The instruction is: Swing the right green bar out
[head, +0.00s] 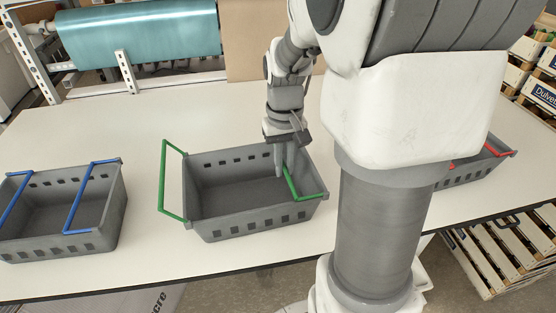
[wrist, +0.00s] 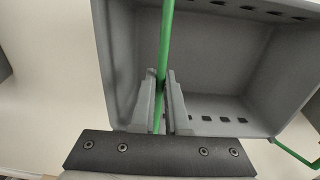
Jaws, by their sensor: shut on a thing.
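The grey crate with green bars (head: 250,224) stands mid-table in the head view. Its left green bar (head: 163,180) is swung out past the left wall. Its right green bar (head: 310,197) lies inward over the right part of the crate opening. My gripper (head: 282,172) reaches down to this right bar from behind. In the wrist view the right green bar (wrist: 167,45) runs between the two fingers of my gripper (wrist: 162,85), which are shut on it. The other green bar (wrist: 292,153) shows at the lower right there. My arm hides part of the table to the right.
A grey crate with two blue bars (head: 62,250) stands at the left. A crate with red bars (head: 478,172) is at the right, partly hidden by my body. The white table (head: 135,130) is clear behind the crates. A teal roll (head: 140,35) stands behind the table.

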